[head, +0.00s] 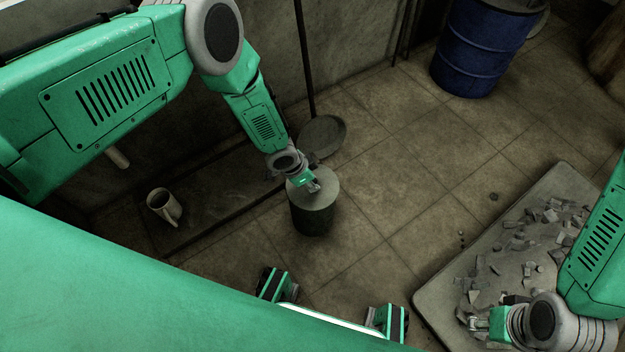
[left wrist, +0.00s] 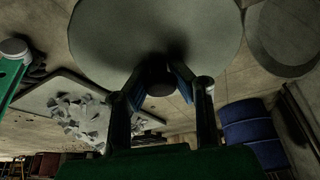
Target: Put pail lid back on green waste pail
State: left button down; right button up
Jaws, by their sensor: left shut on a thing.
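The dark green pail (head: 314,219) stands upright on the tiled floor near the low slab. The round grey lid (head: 326,187) lies over its top, roughly level, with no clear gap between them; whether it is fully seated I cannot tell. My left gripper (head: 314,186) is above the lid. In the left wrist view, the fingers are shut on the dark knob of the lid (left wrist: 110,30), and the lid hides the pail below. My right gripper (head: 474,324) is over the grey mat at lower right, apart from the pail; its jaws are too small to read.
A round grey disc (head: 322,134) lies behind the pail by the wall and a dark upright pole. A pale mug (head: 163,204) sits on the low slab at left. A mat (head: 440,296) bears scattered fragments. A blue barrel (head: 482,48) stands at back; floor between is mostly clear.

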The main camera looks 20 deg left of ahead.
pick_arm(q)
jog(key=shift+f, duration=0.2)
jog(key=c, duration=1.3)
grip_release()
jog(key=shift+c, duration=0.2)
jog(key=v, duration=1.2)
